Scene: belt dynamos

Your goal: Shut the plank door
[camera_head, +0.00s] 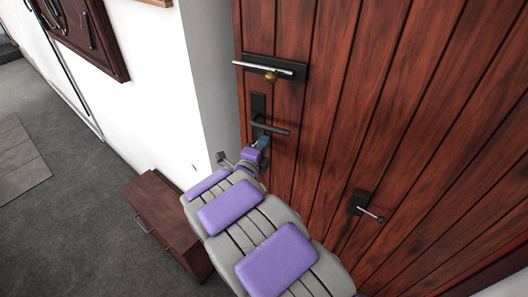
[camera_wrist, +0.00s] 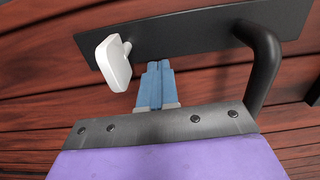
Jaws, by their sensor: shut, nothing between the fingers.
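The plank door (camera_head: 340,120) is reddish-brown with dark grooves and fills the right of the head view. It carries a black lever handle (camera_head: 268,128) on a black plate, and a silver bolt (camera_head: 262,67) with a brass knob above. My gripper (camera_head: 263,141) is close to the door face, just below the lever. In the wrist view the blue fingers (camera_wrist: 154,82) are together and empty, in front of the planks below the black plate (camera_wrist: 185,35). A white thumb-turn (camera_wrist: 114,62) is left of them; the black lever (camera_wrist: 262,62) is right. I cannot tell whether the door is ajar.
A grey wall edge (camera_head: 208,75) stands left of the door. A low brown cabinet (camera_head: 158,215) with a metal handle is on the grey floor at lower left. A small black latch (camera_head: 364,206) sits lower on the door. Open floor (camera_head: 70,160) lies at left.

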